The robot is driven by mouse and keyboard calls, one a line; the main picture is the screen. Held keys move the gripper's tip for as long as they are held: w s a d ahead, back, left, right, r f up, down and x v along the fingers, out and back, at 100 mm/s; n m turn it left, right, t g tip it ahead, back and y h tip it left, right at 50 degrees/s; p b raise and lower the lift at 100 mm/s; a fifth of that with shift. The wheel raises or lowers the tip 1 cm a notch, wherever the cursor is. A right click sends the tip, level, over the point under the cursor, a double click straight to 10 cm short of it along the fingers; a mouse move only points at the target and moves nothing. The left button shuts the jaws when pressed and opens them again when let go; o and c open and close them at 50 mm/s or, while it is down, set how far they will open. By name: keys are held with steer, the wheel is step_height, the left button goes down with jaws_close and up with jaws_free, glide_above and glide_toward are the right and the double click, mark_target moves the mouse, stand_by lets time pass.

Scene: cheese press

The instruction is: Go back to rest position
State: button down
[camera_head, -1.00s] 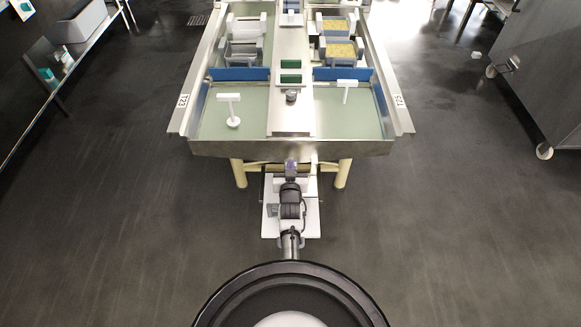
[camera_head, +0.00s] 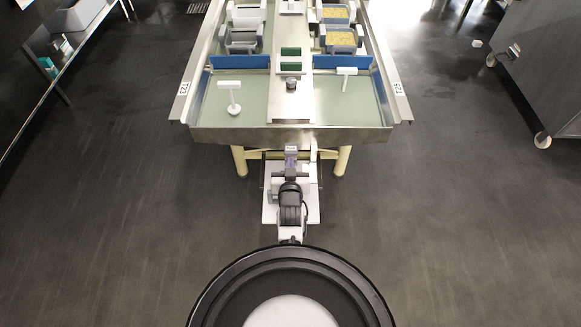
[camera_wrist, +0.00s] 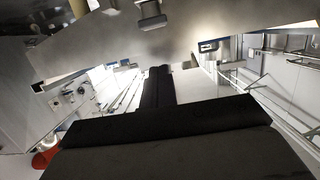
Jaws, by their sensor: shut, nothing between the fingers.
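My gripper (camera_wrist: 158,84) shows in the wrist view as narrow black fingers, closed together with nothing between them, beyond a wide black body in the lower part. A steel surface slants across the top of that view, and no object touches the fingertips. In the head view the steel table (camera_head: 300,134) stands ahead of me.
On the table are two white T-shaped handles (camera_head: 229,87) (camera_head: 346,72), blue dividers (camera_head: 240,62), green blocks (camera_head: 291,67) and yellow-filled moulds (camera_head: 341,36). A grey wheeled cabinet (camera_head: 545,75) stands right. A shelf (camera_head: 75,62) runs left.

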steer(key=shift+s+r, duration=0.1)
steer(key=shift+s, duration=0.4)
